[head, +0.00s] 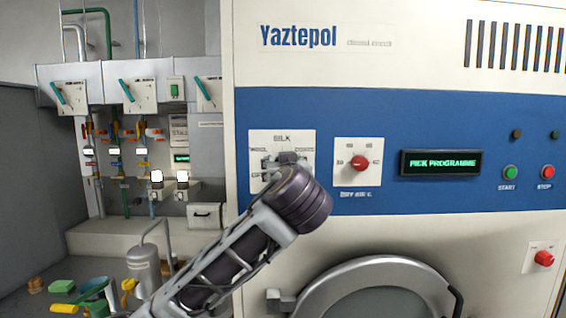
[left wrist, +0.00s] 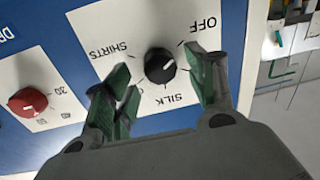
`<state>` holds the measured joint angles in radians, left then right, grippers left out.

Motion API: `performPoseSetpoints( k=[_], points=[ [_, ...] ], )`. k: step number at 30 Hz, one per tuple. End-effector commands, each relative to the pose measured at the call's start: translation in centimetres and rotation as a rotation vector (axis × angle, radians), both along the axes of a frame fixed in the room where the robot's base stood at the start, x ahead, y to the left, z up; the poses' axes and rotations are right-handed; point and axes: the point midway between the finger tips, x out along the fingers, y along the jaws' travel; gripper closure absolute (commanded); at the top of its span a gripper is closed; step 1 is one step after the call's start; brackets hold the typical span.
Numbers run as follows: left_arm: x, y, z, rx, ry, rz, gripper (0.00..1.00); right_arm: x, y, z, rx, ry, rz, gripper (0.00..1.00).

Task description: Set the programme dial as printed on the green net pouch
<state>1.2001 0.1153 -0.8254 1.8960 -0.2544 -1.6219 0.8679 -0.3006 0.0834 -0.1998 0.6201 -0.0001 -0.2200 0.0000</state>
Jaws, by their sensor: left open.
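The programme dial is a black round knob (left wrist: 159,66) with a white mark, on a white plate (left wrist: 105,32). In the left wrist view, SHIRTS, OFF and SILK show upside down; other labels are partly hidden by my fingers. The mark seems to lean towards the OFF side, but I cannot tell exactly. My left gripper (left wrist: 158,64) is open, its green-padded fingers on either side of the knob; contact is unclear. In the head view, my left gripper (head: 276,166) covers most of the dial. I cannot make out a green net pouch. My right gripper is not in view.
A red dry-level knob (head: 360,163) sits right of the dial. The display (head: 441,162) reads PICK PROGRAMME. The green start button (head: 510,172), red stop button (head: 547,172) and round door (head: 375,285) are clear of my arm. Pipes and valves stand at left.

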Motion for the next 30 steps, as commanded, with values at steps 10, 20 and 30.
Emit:
performPoseSetpoints(
  k=[10, 20, 30],
  points=[
    [1.32, 0.15, -0.03, 0.0, 0.0, 0.0, 0.44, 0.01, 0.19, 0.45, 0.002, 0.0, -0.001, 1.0],
    [1.29, 0.15, -0.06, 0.0, 0.0, 0.0, 0.6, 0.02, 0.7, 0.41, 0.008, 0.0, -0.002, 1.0],
    [1.28, 0.15, -0.06, 0.001, 0.001, 0.0, 0.9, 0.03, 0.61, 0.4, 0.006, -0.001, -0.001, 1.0]
  ],
)
